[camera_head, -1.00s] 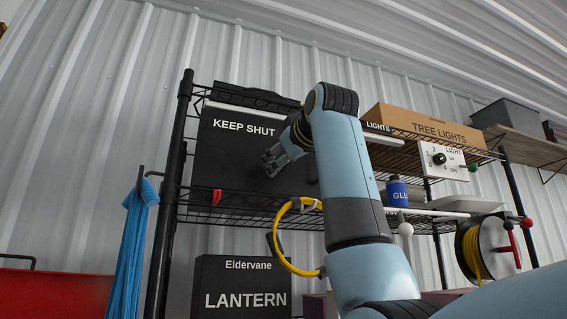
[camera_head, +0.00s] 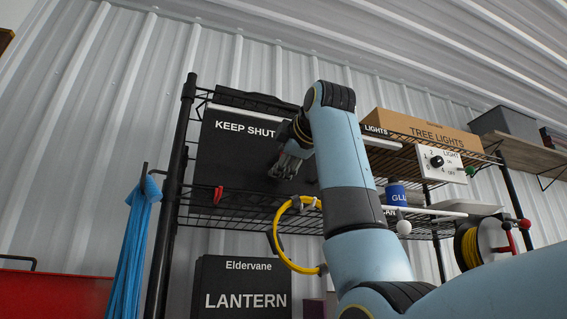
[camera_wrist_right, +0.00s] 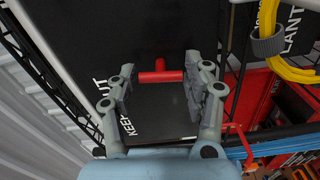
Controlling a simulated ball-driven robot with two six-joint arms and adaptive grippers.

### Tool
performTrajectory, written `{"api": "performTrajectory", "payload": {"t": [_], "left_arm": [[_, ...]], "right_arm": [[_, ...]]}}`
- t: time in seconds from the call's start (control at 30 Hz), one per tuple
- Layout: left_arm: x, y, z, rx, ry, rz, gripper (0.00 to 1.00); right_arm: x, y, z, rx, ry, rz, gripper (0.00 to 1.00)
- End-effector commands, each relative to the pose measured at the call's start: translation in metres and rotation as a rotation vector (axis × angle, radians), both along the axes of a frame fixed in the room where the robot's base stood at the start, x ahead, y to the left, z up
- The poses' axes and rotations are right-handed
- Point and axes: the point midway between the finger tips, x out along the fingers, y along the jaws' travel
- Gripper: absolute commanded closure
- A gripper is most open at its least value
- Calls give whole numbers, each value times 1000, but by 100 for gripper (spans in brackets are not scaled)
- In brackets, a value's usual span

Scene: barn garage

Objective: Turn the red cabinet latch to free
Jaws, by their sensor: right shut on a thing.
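The black cabinet (camera_head: 235,165) marked KEEP SHUT stands on the wire shelf in the head view. Its dark door (camera_wrist_right: 160,30) fills the upper middle of the right wrist view. The red latch (camera_wrist_right: 160,76) is a short T-shaped handle on that door, its bar lying crosswise in the wrist view. My right gripper (camera_wrist_right: 161,88) is shut on the latch, with one finger at each end of the bar. In the head view my right gripper (camera_head: 284,168) is at the door's right part and hides the latch. My left gripper is not in view.
A yellow hose loop (camera_head: 281,237) hangs just below and right of the cabinet. A small red clip (camera_head: 218,194) is at the shelf's front edge. A black LANTERN box (camera_head: 242,285) stands below. A blue cloth (camera_head: 136,235) hangs left, by the black post (camera_head: 172,190).

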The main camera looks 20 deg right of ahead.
Motion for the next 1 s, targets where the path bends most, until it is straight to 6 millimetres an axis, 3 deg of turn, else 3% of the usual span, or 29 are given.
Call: {"api": "performTrajectory", "payload": {"t": [0.4, 0.9, 0.93, 1.0], "left_arm": [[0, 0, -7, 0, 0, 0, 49], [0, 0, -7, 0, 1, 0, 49], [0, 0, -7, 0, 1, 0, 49], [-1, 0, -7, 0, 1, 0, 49]], "right_arm": [[1, 1, -4, -157, 3, 2, 82], [2, 0, -4, -172, 4, 0, 82], [2, 0, -4, -172, 4, 0, 46], [2, 0, -4, -172, 3, 0, 37]]}}
